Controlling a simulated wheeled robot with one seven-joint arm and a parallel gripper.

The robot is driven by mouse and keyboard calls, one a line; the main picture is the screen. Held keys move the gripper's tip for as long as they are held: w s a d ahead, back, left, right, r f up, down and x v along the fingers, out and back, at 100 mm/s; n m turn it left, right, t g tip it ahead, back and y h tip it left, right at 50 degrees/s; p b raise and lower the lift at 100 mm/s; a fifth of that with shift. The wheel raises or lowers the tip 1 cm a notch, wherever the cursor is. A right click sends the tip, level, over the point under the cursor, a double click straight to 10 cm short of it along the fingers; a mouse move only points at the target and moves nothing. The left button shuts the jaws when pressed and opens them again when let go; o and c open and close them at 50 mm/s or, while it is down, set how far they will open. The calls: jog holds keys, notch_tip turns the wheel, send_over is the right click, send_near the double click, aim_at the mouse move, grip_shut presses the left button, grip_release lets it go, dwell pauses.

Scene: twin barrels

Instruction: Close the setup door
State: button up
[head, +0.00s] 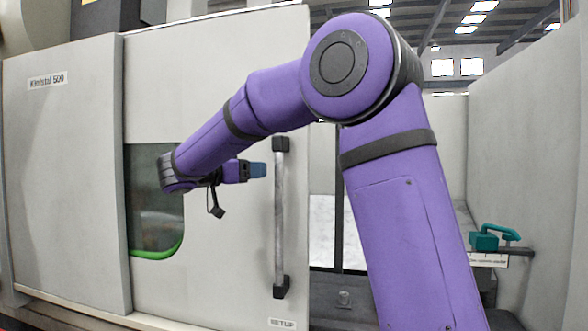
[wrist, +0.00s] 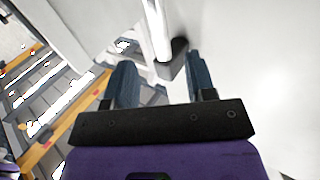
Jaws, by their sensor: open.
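The setup door (head: 215,85) is a pale grey panel with a window and a "SETUP" label low at its right edge. An open gap shows to its right in the head view. Its upright metal handle (head: 280,215) has black end mounts. My gripper (head: 262,170) is open, with blue fingers pointing right, just left of the handle's upper part in the head view. In the wrist view, the handle (wrist: 156,30) and its black end mount lie ahead between the two fingers of my gripper (wrist: 160,64). I see no clear contact; depth is hard to judge.
A fixed grey panel labelled "Kinistal 500" (head: 65,180) stands left of the door. A teal tool (head: 490,237) sits on a ledge at the right, beside a grey side wall (head: 530,140). My purple arm hides part of the opening.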

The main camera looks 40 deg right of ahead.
aim_at(275, 168)
jog(key=d, duration=1)
jog(key=shift+w, duration=0.35)
grip_shut()
